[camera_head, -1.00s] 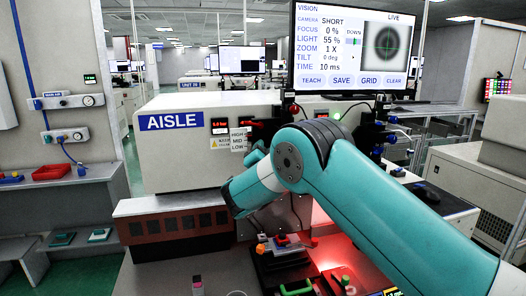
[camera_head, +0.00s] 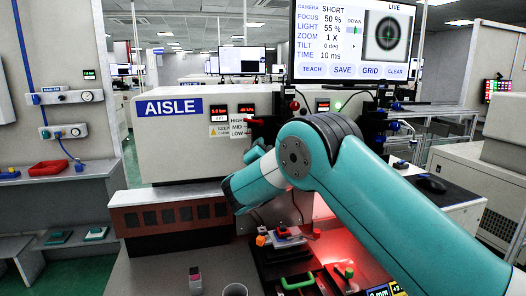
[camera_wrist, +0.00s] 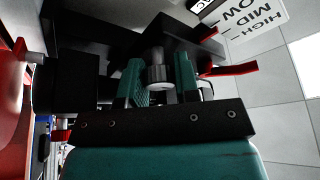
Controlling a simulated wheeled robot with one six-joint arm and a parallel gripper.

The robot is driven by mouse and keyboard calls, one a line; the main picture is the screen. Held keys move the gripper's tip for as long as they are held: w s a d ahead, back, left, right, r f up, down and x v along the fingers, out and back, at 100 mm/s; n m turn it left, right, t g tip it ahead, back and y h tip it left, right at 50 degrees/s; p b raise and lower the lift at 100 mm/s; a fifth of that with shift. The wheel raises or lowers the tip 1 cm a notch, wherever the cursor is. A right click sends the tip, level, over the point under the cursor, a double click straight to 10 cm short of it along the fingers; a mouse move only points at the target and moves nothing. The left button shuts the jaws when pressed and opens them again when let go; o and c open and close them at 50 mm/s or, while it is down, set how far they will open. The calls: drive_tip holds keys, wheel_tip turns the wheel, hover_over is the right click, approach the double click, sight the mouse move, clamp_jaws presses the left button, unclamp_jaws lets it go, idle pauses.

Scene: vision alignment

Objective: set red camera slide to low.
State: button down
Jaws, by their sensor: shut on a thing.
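In the wrist view, my gripper (camera_wrist: 159,78) has its two teal fingers on either side of a metal knob (camera_wrist: 159,70) and is shut on it. A red pointer (camera_wrist: 230,70) sticks out to the right of the knob. A white label (camera_wrist: 258,30) with HIGH, MID and LOW shows upside down above it, with HIGH closest to the pointer. My arm hides the gripper and knob there.
The monitor (camera_head: 350,40) reads focus 50 % and light 55 %, with a dark ring in its live picture. A fixture with a small part (camera_head: 289,236) and a green handle (camera_head: 297,283) stand below my arm. Blue-tipped fittings (camera_head: 392,120) are to the right.

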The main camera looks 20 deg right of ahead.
drive_tip(key=c, duration=0.8)
unclamp_jaws()
drive_tip(key=shift+f, duration=0.45)
drive_tip(key=shift+c, duration=0.2)
drive_tip(key=shift+r, duration=0.15)
drive_tip(key=b+v, duration=1.5)
drive_tip(key=v, duration=0.2)
drive_tip(key=shift+s, duration=0.25)
